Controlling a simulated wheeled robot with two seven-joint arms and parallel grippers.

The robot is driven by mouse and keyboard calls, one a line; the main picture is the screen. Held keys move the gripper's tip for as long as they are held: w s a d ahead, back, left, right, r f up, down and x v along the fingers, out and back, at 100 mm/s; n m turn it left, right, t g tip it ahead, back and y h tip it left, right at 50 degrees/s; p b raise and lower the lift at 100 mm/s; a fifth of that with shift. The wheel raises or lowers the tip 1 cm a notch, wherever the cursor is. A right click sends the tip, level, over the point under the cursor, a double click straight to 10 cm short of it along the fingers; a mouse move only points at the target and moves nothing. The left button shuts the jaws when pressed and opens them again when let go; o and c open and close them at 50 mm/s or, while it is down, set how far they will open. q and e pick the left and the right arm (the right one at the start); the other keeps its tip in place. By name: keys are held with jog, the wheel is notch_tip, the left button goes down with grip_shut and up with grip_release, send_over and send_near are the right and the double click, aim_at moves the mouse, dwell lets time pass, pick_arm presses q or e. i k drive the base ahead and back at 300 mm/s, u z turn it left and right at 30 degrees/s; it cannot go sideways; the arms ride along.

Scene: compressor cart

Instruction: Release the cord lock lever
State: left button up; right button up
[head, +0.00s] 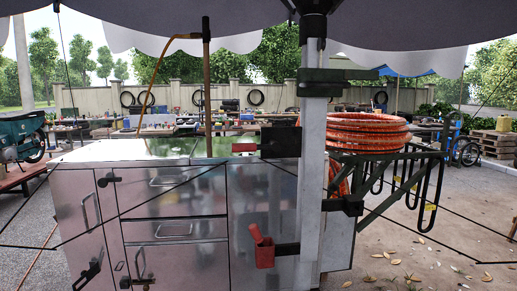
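A black block (280,142) sits on the post's left side, with a short red-ended lever (244,148) pointing left. I cannot tell for certain whether this is the cord lock lever. Lower down, a black bracket (286,249) carries a red piece (263,248) with a raised, tilted tab. Thin dark cords run diagonally across the cart front. Neither of my grippers shows in the head view.
Coiled orange hose (368,130) rests on a dark rack (400,180) right of the post, with black loops hanging below. A canopy (240,20) hangs overhead, and a thin pole (207,90) rises behind the cart top. Leaf-strewn paving at right is mostly clear.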

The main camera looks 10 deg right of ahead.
aim_at(273, 144)
jog(key=k, duration=0.5)
jog(key=u, duration=0.9)
jog(key=i, duration=0.95)
jog(key=z, duration=0.95)
